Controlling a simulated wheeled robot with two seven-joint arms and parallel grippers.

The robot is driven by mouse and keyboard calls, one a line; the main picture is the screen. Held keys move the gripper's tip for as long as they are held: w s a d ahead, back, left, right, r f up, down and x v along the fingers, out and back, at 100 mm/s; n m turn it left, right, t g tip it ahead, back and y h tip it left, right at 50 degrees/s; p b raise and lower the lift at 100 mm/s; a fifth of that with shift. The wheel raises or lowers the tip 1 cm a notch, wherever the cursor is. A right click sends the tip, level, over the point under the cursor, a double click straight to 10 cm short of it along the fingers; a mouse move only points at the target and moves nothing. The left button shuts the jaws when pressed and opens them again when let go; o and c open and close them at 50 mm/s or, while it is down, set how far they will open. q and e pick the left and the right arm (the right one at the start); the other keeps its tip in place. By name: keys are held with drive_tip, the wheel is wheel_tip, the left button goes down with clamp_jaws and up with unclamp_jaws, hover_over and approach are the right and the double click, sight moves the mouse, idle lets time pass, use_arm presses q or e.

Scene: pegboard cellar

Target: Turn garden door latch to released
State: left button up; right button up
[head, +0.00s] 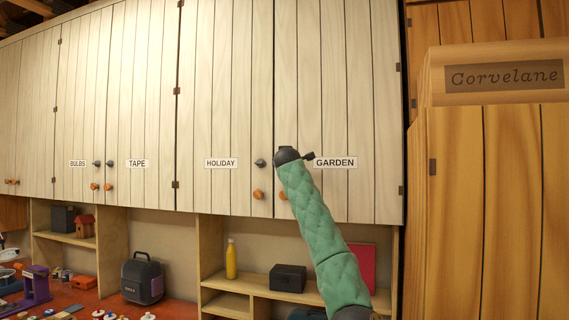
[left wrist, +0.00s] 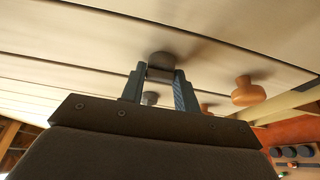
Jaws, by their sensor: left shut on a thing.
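My left gripper (head: 285,151) is up against the pale cabinet door marked GARDEN (head: 336,162), at that door's left edge. In the left wrist view my left gripper (left wrist: 160,72) is shut on a dark grey knob, the garden latch (left wrist: 160,60), with one finger on each side. In the head view the gripper hides this latch, and its turned angle cannot be told. The garden door's orange pull knob (head: 283,195) sits below, partly covered by my green-sleeved arm. The garden door (head: 365,120) looks closed. My right gripper is not in view.
The holiday latch (head: 260,162) and its orange knob (head: 257,194) sit close by on the left. Shelves below hold a yellow bottle (head: 231,259) and a dark box (head: 288,278). A wooden cabinet signed Corvelane (head: 505,76) stands at the right.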

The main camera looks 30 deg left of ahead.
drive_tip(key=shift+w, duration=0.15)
use_arm(q)
drive_tip(key=o, duration=1)
drive_tip(key=shift+a, duration=0.15)
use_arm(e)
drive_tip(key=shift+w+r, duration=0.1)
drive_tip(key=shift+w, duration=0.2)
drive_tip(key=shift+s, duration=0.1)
use_arm(q)
drive_tip(key=shift+b+v, duration=2.2)
drive_tip(key=shift+v, duration=1.75)
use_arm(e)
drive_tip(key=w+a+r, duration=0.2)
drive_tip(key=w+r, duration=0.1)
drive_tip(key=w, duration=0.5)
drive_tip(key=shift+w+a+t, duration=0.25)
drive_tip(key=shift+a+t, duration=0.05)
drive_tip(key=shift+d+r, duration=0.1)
